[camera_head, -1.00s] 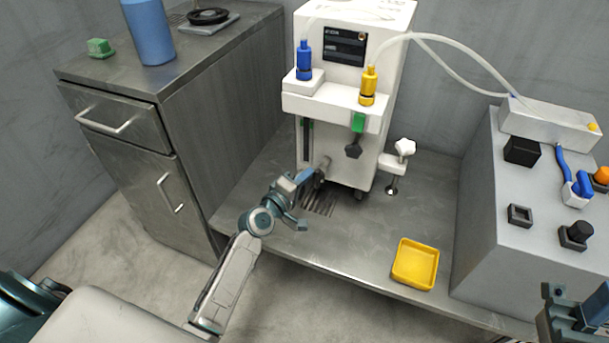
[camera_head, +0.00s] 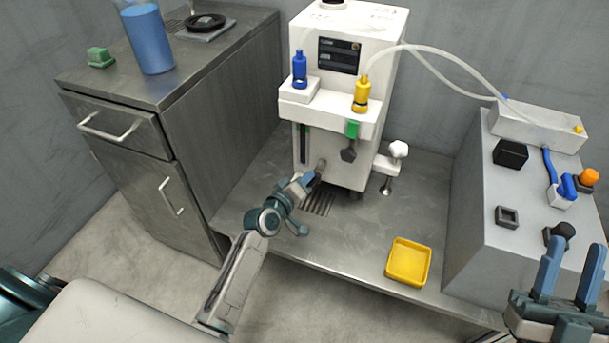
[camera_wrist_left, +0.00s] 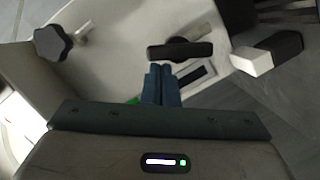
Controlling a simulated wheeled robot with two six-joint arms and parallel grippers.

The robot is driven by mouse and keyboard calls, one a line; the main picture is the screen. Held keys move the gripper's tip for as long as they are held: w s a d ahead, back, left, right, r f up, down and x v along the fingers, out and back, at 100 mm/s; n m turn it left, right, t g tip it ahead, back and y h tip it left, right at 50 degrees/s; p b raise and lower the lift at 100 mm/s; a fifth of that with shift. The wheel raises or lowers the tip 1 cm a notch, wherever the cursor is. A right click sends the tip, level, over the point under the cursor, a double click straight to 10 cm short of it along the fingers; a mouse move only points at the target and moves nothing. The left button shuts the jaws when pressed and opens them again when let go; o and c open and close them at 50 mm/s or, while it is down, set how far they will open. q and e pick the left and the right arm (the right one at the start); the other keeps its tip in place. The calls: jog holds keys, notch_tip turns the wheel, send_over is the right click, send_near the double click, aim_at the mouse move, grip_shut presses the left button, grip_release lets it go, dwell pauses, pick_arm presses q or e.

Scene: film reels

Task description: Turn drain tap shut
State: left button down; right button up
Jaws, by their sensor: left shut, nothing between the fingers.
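The drain tap, a grey metal stub (camera_head: 321,165), sticks out low on the front of the white machine (camera_head: 365,120). In the left wrist view its dark bar-shaped handle (camera_wrist_left: 180,50) lies crosswise in front of the grey body. My left gripper (camera_head: 312,179) is at the tap, partly hiding it in the head view. In the left wrist view its blue fingers (camera_wrist_left: 161,72) are shut and empty, with their tips just beside the handle's edge. I cannot tell whether they touch it. My right gripper (camera_head: 571,268) is open and empty at the lower right.
A yellow tray (camera_head: 408,262) sits near the bench's front edge. A grey console (camera_head: 480,190) stands at right, a metal cabinet (camera_head: 215,130) at left.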

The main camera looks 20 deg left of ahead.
aim_at(319, 179)
notch_tip(319, 179, down, 19)
jog(key=m+g+h+p, duration=0.2)
jog(key=g+p, duration=0.2)
jog(key=g, duration=0.9)
pick_arm(q)
jog(key=m, duration=0.1)
jog(key=d+m+y, duration=0.1)
jog(key=m, duration=0.1)
jog(key=d+m+p, duration=0.1)
jog(key=m, duration=0.1)
jog(key=shift+r+g+y, duration=0.2)
jog(key=shift+g+y, duration=0.2)
jog(key=shift+m, duration=0.3)
jog(key=shift+d+f+m+y+p, duration=0.2)
jog(key=shift+d+m+y+p, duration=0.3)
jog(key=shift+m+p, duration=0.7)
jog(key=shift+d+f+p, duration=0.1)
jog(key=shift+f+p, duration=0.05)
jog(key=shift+p, duration=0.2)
pick_arm(e)
jog(key=s+f+g, duration=0.4)
jog(key=s+g, duration=0.3)
jog(key=shift+s+d+f+h, duration=0.2)
jog(key=shift+d+f+h, duration=0.1)
jog(key=shift+f, duration=0.1)
jog(key=shift+n, duration=0.3)
jog(key=shift+s+r, duration=0.1)
